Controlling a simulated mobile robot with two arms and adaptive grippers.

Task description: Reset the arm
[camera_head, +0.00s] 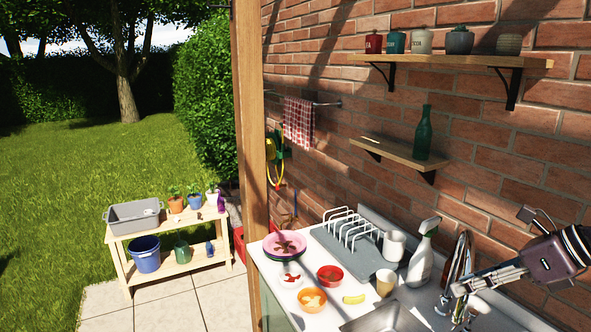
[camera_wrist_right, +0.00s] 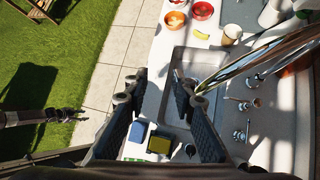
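My right gripper (camera_head: 461,301) is at the right edge of the head view, over the right part of the counter (camera_head: 262,262). In the right wrist view its two fingers (camera_wrist_right: 153,90) stand apart with nothing between them, above the counter beside the sink (camera_wrist_right: 193,66). What looks like my left gripper (camera_wrist_right: 66,115) shows at the left edge of the right wrist view, over the grass side. It is too small and dark to tell whether it is open. It does not show in the head view.
The counter holds a dish rack (camera_head: 352,250), a spray bottle (camera_head: 421,256), a pink plate (camera_head: 284,244), a red bowl (camera_head: 330,275) and an orange bowl (camera_head: 312,300). A tall faucet (camera_wrist_right: 262,50) rises close to the right gripper. The brick wall (camera_head: 480,170) carries shelves.

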